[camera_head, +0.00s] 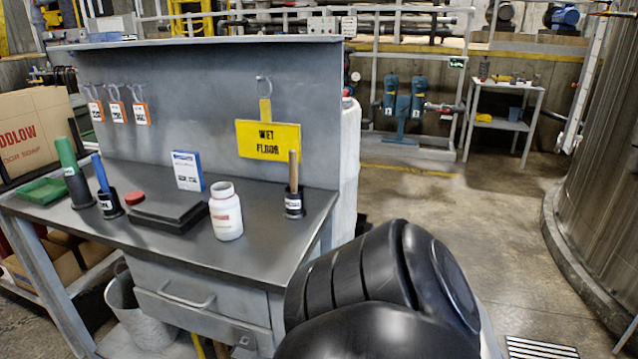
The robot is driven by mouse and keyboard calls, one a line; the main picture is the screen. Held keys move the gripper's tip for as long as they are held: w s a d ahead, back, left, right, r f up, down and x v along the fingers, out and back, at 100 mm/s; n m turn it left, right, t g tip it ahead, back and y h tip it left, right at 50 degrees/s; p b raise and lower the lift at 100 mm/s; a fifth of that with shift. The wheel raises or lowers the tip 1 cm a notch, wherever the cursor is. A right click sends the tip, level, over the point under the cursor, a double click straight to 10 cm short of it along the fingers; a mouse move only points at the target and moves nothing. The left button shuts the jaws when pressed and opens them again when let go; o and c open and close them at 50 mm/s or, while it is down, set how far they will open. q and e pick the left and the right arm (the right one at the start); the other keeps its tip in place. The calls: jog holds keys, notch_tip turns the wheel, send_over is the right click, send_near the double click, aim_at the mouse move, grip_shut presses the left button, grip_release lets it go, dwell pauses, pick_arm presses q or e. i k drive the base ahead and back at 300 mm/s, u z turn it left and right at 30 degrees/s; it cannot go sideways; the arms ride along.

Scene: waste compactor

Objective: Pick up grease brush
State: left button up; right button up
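A tan, wooden-looking handle (293,170) stands upright in a small black cup (294,204) near the right end of the grey workbench (265,240). This looks like the grease brush; its lower end is hidden in the cup, and the white label is too small to read surely. A blue handle (100,172) stands in another black cup (110,205) at the left of the bench. A green handle (66,155) stands in a dark holder (80,188) beside it. Neither of my grippers shows. A black part of my arm fills the lower middle right.
A white jar (226,212), black case (168,214), blue-white box (187,171) and green tray (42,191) share the bench. A yellow wet-floor sign (268,140) hangs on the back panel. Floor to the right is open before a round tank (600,160).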

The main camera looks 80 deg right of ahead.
aim_at(292, 154)
jog(key=z, duration=1.45)
